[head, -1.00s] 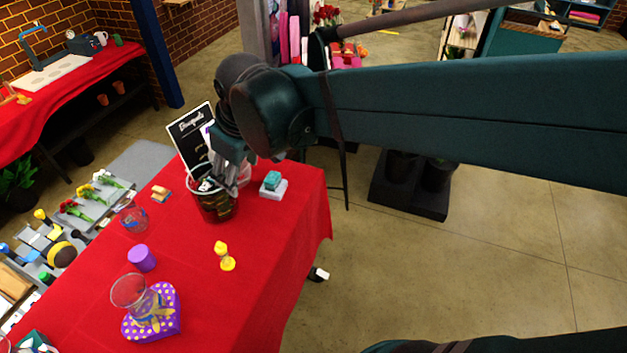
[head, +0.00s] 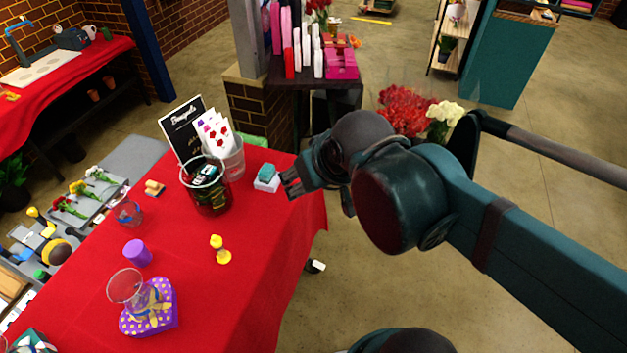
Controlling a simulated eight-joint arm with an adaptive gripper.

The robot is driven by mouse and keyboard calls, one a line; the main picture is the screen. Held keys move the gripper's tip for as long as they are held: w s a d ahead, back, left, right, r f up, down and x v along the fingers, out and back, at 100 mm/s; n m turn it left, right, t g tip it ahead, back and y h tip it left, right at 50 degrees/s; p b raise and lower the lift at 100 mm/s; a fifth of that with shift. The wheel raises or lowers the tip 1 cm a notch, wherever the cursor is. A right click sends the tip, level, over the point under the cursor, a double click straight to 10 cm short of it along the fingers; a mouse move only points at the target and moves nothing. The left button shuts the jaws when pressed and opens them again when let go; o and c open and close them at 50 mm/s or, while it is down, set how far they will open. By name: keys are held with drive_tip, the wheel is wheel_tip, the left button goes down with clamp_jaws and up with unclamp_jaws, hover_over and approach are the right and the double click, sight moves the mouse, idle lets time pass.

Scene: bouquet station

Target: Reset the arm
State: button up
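My gripper (head: 288,184) is at the right edge of the red-covered table (head: 262,230), close beside a small turquoise block on a white base (head: 267,178). Its fingers point left. They are small in the head view, and I cannot tell whether they are open or shut. No held object shows at the fingertips. My arm reaches in from the lower right, bent at the dark joint.
On the table stand a dark glass container (head: 207,190) with items inside, a clear cup of cards (head: 228,158), a black sign (head: 182,128), a yellow figure (head: 220,250), a purple cylinder (head: 137,253) and a heart-shaped box (head: 160,322). Open floor (head: 390,300) lies right of the table.

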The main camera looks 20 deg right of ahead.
drive_tip(key=shift+s+d+f, duration=0.15)
drive_tip(key=shift+s+d, duration=0.25)
drive_tip(key=shift+f, duration=0.15)
wheel_tip(320, 180, down, 10)
drive_tip(key=b, duration=1)
idle(0.8)
